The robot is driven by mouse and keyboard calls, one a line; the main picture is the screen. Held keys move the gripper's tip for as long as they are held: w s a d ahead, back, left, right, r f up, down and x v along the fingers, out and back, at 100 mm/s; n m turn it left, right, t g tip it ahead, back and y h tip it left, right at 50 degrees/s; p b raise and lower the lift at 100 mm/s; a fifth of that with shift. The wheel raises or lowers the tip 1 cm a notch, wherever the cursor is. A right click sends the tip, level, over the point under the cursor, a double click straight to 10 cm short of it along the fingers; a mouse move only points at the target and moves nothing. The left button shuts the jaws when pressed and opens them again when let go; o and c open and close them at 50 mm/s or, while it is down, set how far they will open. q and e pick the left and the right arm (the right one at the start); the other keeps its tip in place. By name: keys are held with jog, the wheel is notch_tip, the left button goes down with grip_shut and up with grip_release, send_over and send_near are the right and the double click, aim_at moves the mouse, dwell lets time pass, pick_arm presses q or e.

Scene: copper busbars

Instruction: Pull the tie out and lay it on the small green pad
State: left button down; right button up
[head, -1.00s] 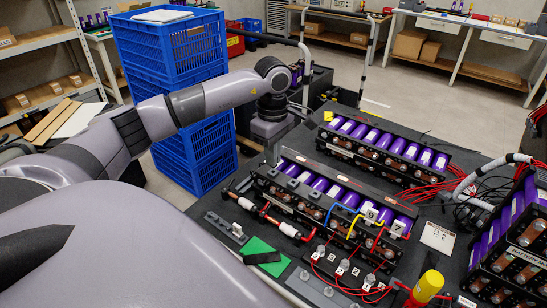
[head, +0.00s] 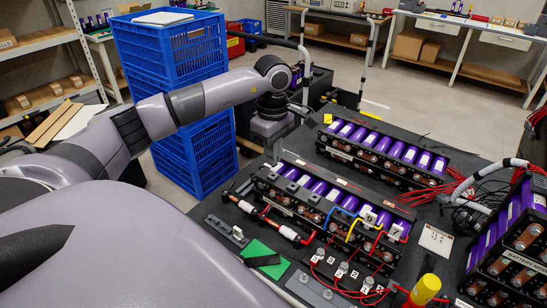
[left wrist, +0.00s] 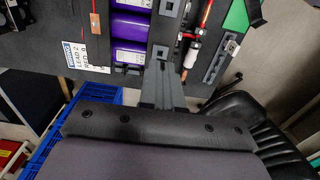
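The pad also shows in the left wrist view (left wrist: 236,20). My left gripper (head: 279,150) points down at the far left end of the middle battery module (head: 325,195). In the left wrist view its grey fingers (left wrist: 164,72) are close together beside the module's purple cells (left wrist: 131,26). Whether anything is between them is unclear. I cannot pick out the tie with certainty; the fingertips' contact is hidden. My right gripper is not in view.
Another module (head: 385,148) stands behind, and stacked modules (head: 510,240) stand at the right. Red-ended cylinders (head: 287,231) lie near the pad. Numbered wires (head: 345,262) and a yellow-handled tool (head: 425,289) crowd the front. Blue crates (head: 175,55) rise beside the arm.

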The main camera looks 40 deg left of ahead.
pick_arm(q)
jog(key=shift+r, duration=0.15)
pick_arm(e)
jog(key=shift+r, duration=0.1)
pick_arm(q)
jog(key=shift+r+p, duration=1.65)
jog(key=shift+r, duration=0.35)
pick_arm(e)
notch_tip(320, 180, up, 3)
pick_arm(q)
jog(key=shift+f, duration=0.1)
